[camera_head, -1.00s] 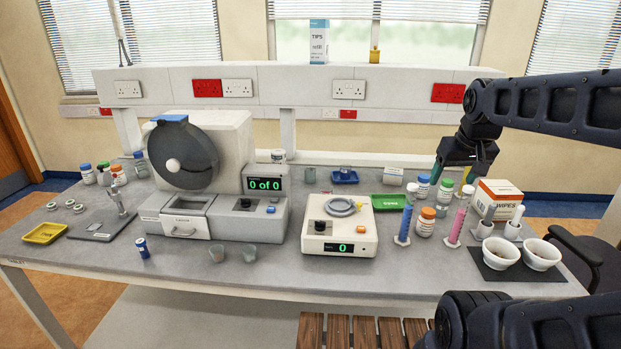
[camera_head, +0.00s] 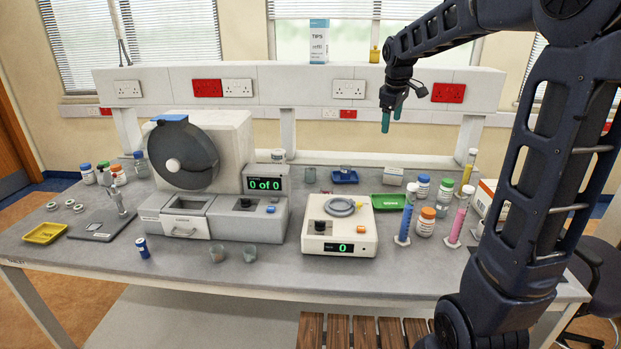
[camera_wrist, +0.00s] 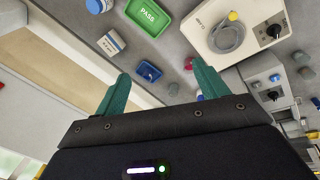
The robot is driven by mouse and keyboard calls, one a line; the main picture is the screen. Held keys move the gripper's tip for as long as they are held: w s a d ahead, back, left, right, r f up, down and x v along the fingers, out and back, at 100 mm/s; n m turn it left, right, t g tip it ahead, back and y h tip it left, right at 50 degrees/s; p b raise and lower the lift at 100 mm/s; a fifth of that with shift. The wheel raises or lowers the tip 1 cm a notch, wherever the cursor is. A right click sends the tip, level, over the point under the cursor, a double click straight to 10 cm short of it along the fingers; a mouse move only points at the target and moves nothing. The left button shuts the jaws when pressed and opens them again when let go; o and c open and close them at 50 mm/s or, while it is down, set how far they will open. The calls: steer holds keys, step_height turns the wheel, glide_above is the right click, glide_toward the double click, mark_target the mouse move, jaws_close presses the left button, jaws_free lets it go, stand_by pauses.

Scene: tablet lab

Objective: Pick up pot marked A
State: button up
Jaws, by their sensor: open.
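I cannot read the letter A on any pot. White pots stand at the right of the bench: one blue-capped (camera_head: 422,188), one green-capped (camera_head: 444,194) and one orange-capped (camera_head: 425,224). At the left are more pots, one blue-capped (camera_head: 88,176) and one orange-capped (camera_head: 119,177). A small dark blue container (camera_head: 142,249) stands near the front edge. My gripper (camera_head: 391,118) is open and empty, high above the back of the bench, clear of every pot. In the wrist view my gripper (camera_wrist: 159,72) points towards the blue tray (camera_wrist: 149,75), with nothing between its fingers.
A green PASS tray (camera_wrist: 148,17) and a small white box (camera_wrist: 111,43) lie nearby. A white balance (camera_head: 339,238) and a large counting machine (camera_head: 213,220) occupy the middle. Tall blue (camera_head: 404,224) and pink (camera_head: 457,225) cylinders flank the orange-capped pot.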

steer(key=w+a+f+n, duration=0.3)
steer(key=w+a+n, duration=0.1)
steer(key=w+a, duration=0.4)
steer(key=n+g+h, duration=0.1)
steer(key=n+g, duration=0.1)
steer(key=n, duration=0.8)
glide_above(311, 174)
steer(key=w+a, duration=0.2)
step_height(311, 174, down, 22)
steer(key=shift+w+d+f, duration=0.15)
steer(key=shift+d+f, duration=0.15)
steer(key=shift+f, duration=1.4)
steer(key=shift+w+d+f, duration=0.1)
steer(key=shift+d+f, duration=0.15)
steer(key=shift+f, duration=1.5)
steer(key=shift+w+d+f, duration=0.15)
steer(key=shift+d+f, duration=0.15)
steer(key=shift+f, duration=1.4)
steer(key=c, duration=1.1)
steer(key=shift+r, duration=0.15)
